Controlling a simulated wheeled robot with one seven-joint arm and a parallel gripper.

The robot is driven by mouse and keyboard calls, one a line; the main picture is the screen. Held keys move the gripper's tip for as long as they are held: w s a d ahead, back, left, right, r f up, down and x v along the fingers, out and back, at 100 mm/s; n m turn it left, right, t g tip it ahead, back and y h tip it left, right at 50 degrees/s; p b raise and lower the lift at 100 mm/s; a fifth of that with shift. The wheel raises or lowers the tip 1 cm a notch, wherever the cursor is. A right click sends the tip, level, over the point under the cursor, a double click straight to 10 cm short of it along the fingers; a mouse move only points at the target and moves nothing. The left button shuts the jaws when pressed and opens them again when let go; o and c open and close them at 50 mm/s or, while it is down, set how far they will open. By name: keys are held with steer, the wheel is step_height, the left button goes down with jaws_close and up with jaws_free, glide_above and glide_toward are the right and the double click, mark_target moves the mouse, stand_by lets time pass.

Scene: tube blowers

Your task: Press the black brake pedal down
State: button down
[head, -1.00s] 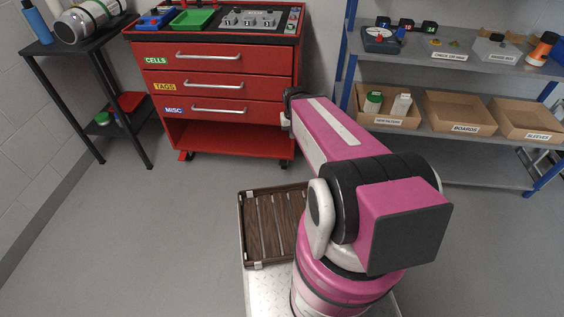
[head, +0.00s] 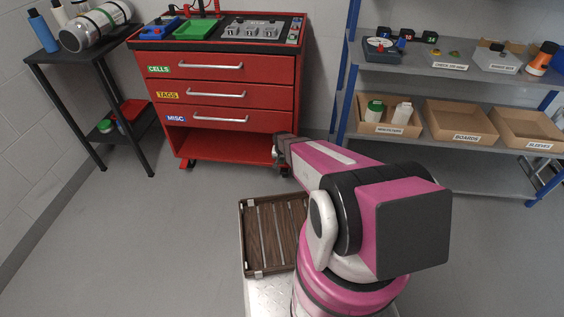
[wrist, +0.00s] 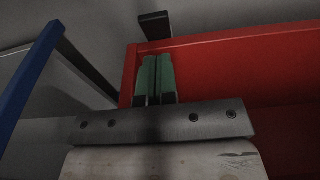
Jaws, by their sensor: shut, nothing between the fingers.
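My gripper's two green fingers (wrist: 154,80) are shut together with nothing between them in the wrist view. A small dark block (wrist: 155,25) shows just beyond the fingertips, at the corner of the red cart. It looks like the black brake pedal, but the view is too dim to be sure. The fingertips appear close to it, with no clear contact. In the head view the red cart (head: 250,98) stands ahead, and my arm's end reaches low beside its bottom right corner. The fingers and the pedal cannot be made out there.
A blue-posted shelf (head: 495,140) with cardboard boxes stands to the right of the cart, its post (wrist: 30,75) close at left in the wrist view. A black side table (head: 85,53) stands left.

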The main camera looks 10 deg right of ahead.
mark_target(282, 172)
steer(key=f, duration=0.5)
steer(key=w+f, duration=0.1)
steer(key=f, duration=0.2)
steer(key=shift+d, duration=0.15)
